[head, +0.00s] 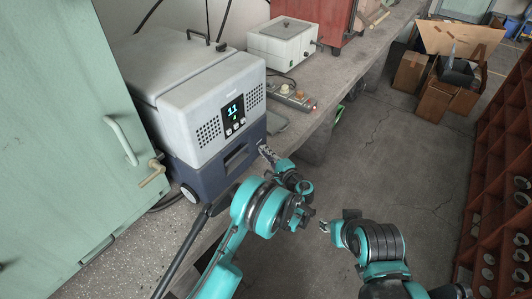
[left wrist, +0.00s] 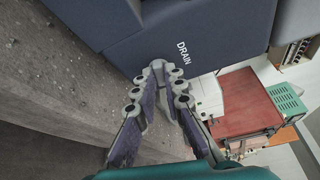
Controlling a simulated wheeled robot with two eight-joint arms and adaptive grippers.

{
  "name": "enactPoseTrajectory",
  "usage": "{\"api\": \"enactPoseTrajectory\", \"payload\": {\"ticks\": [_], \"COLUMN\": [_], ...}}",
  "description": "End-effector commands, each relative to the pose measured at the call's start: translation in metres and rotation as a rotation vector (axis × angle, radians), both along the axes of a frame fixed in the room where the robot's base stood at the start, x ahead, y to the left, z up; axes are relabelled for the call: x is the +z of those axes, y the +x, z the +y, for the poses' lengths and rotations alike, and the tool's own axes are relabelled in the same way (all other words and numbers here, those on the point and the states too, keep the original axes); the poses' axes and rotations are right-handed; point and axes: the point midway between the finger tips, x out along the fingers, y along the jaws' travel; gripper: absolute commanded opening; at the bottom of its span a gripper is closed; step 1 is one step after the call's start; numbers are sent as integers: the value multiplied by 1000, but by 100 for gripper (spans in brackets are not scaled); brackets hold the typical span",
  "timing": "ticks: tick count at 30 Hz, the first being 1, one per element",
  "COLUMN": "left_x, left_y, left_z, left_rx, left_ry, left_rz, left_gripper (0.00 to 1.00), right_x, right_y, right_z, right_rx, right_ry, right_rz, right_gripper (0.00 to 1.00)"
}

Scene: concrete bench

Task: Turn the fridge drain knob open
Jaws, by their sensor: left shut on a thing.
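The fridge (head: 205,85) is a portable cooler with a light grey top and a dark blue lower body, standing on the concrete bench. In the left wrist view, its blue wall (left wrist: 215,30) carries a white DRAIN label. A small grey drain knob (left wrist: 157,67) shows below and left of the label, mostly hidden by my fingertips. My left gripper (head: 265,151) is at the fridge's lower right corner; in the left wrist view (left wrist: 160,75) its fingers converge on the knob and are shut on it. My right gripper (head: 324,227) hangs over the floor, away from the fridge; its jaws are unclear.
A power strip (head: 292,97) and a white box (head: 284,44) are farther along the bench (head: 310,85). A green cabinet door (head: 70,130) stands left of the fridge.

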Motion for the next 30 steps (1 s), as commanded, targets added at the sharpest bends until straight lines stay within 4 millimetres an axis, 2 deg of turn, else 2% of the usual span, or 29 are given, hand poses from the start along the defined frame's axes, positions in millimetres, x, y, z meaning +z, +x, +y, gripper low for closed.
{"api": "enactPoseTrajectory", "payload": {"ticks": [30], "left_x": [8], "left_y": [6], "left_z": [-1], "left_rx": [5], "left_ry": [566], "left_rz": [776], "left_gripper": [0], "right_x": [7], "right_y": [0], "right_z": [0], "right_rx": [0], "right_ry": [0], "right_rz": [0], "right_gripper": [40]}}
